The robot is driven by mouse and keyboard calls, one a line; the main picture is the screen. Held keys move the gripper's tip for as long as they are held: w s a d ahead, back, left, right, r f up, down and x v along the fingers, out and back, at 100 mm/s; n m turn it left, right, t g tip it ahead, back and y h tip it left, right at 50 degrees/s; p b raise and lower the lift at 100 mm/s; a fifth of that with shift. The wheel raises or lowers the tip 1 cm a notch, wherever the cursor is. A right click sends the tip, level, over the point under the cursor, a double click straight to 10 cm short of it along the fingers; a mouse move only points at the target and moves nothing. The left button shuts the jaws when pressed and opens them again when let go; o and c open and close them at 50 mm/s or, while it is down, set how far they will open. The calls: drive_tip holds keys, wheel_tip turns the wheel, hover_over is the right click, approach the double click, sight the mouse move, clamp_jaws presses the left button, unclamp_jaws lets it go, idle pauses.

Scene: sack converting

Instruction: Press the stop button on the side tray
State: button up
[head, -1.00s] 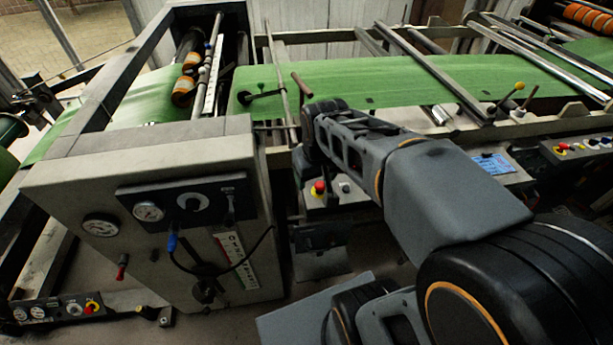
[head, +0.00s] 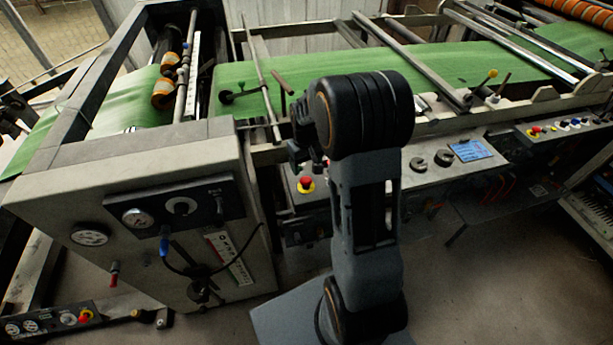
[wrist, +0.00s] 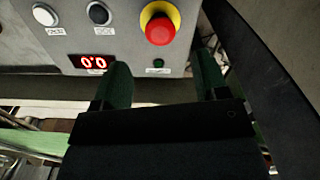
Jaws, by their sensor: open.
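The red stop button (head: 306,182) on its yellow base stands on a grey tray panel (head: 333,193) at the machine's side, just below my gripper (head: 308,150) in the head view. In the wrist view the red button (wrist: 160,29) is at the top, slightly beyond the fingertips and roughly in line with the gap between them. My gripper (wrist: 163,75) shows two green fingers spread apart with nothing between them. The fingers look apart from the button. My arm hides part of the tray in the head view.
In the wrist view, a lit red display (wrist: 94,62), a black button (wrist: 99,13) and a white button (wrist: 45,14) sit left of the red button. A grey control cabinet (head: 120,270) stands left. Other red buttons show at lower left (head: 86,316) and right (head: 535,131).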

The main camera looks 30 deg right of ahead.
sight(306, 180)
drive_tip(key=shift+f, duration=3.2)
drive_tip(key=shift+c, duration=0.5)
